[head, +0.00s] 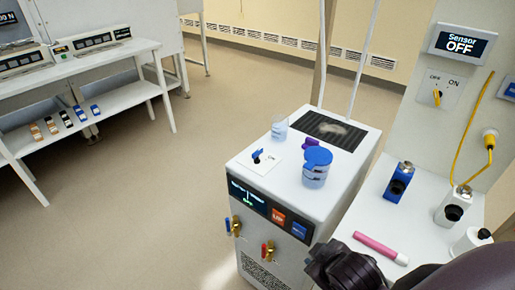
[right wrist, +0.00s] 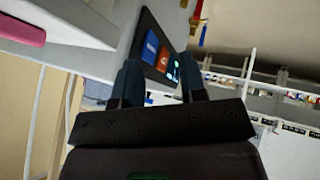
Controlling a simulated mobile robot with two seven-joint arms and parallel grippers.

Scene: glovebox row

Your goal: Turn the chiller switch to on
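The chiller (head: 300,195) is a white box unit in the middle of the head view. A small white plate with a dark blue knob (head: 258,156) sits on its top near the front left; its markings are too small to read. The dark front panel (head: 248,195) has a small display, an orange button (head: 278,216) and a blue button (head: 299,230). My right gripper (head: 325,268) is at the lower right of the chiller's front, apart from the knob. In the right wrist view its two fingers (right wrist: 160,82) are spread and empty, with the panel beyond them. My left gripper is out of view.
A blue-lidded beaker (head: 316,168), a clear beaker (head: 279,128) and a purple item (head: 310,144) stand on the chiller. Brass valves (head: 236,226) stick out in front. A bench at right holds bottles and a pink marker (head: 380,248). A sensor panel reads OFF (head: 461,44).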

